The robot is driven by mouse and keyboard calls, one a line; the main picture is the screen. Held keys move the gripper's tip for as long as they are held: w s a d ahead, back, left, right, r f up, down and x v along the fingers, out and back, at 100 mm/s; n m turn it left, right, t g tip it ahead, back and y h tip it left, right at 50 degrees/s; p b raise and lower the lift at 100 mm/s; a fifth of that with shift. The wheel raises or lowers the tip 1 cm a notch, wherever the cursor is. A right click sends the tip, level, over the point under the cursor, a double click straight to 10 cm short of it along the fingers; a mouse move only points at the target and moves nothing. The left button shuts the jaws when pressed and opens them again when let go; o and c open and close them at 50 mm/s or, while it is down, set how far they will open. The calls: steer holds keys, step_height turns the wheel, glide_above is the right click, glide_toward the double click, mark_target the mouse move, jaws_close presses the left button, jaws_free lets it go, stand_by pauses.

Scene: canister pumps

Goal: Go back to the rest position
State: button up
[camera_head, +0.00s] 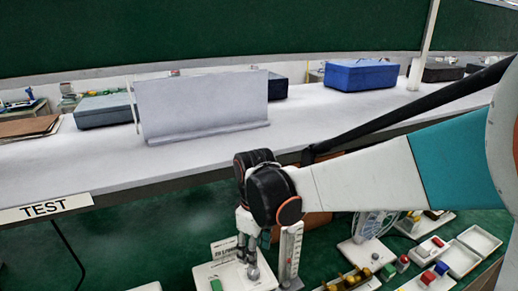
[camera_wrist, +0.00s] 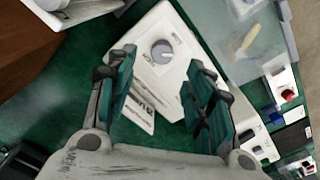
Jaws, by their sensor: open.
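My gripper (camera_head: 247,258) hangs low over the green bench, below the white shelf, in the head view. In the wrist view my gripper (camera_wrist: 158,80) is open, its two green-padded fingers apart with nothing held between them. Beyond the fingertips is a white unit (camera_wrist: 178,75) with a round grey knob (camera_wrist: 162,52). I cannot tell whether the fingers touch it. A white card with print (camera_wrist: 138,108) lies beside the unit, partly behind the left finger. My arm comes in from the right of the head view.
The white shelf (camera_head: 60,160) with a TEST label (camera_head: 45,208) runs above the bench. It bears a grey panel (camera_head: 200,105), a blue box (camera_head: 360,76) and a grey case (camera_head: 103,110). White trays (camera_head: 478,240) and small coloured parts crowd the bench at right.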

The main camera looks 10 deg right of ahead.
steer(key=s+d+r+m+t, duration=0.3)
steer(key=s+d+r+m, duration=0.1)
steer(key=s+d+m, duration=0.1)
steer(key=s+d+r+m+t, duration=0.3)
steer(key=s+d+m+t, duration=0.1)
steer(key=s+d, duration=0.4)
steer(key=shift+d+r+m+b, duration=0.35)
steer(key=shift+d+m+b, duration=0.1)
steer(key=shift+m, duration=0.35)
steer(key=shift+a, duration=0.1)
stand_by(0.9)
